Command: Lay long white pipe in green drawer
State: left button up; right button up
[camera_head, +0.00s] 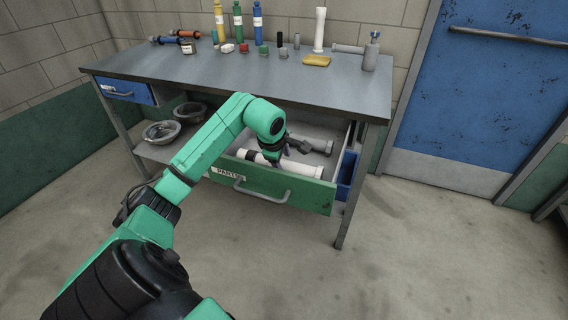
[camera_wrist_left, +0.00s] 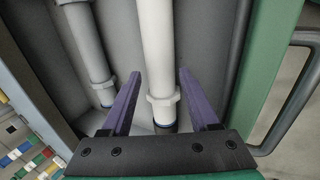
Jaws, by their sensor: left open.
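The green drawer (camera_head: 315,196) is pulled open under the bench, with a handle and a label on its front. A long white pipe (camera_head: 298,168) with a dark end lies in it near the front panel. In the left wrist view the white pipe (camera_wrist_left: 156,45) runs between my fingers, with a collar and a dark end. My left gripper (camera_wrist_left: 160,78) is open, one finger on each side of the pipe, with visible gaps. In the head view the left gripper (camera_head: 285,152) is at the drawer, partly hiding the pipe. My right gripper is not in view.
A grey pipe (camera_head: 310,142) lies behind the white one in the drawer. A blue drawer (camera_head: 347,172) is at its right. The bench top (camera_head: 225,72) holds bottles, an upright white pipe (camera_head: 319,30) and a yellow sponge (camera_head: 316,61). Bowls (camera_head: 162,132) stand on the lower shelf.

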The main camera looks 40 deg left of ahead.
pick_arm(q)
jog(key=v, duration=0.9)
jog(key=shift+r, duration=0.3)
jog(key=shift+s, duration=0.1)
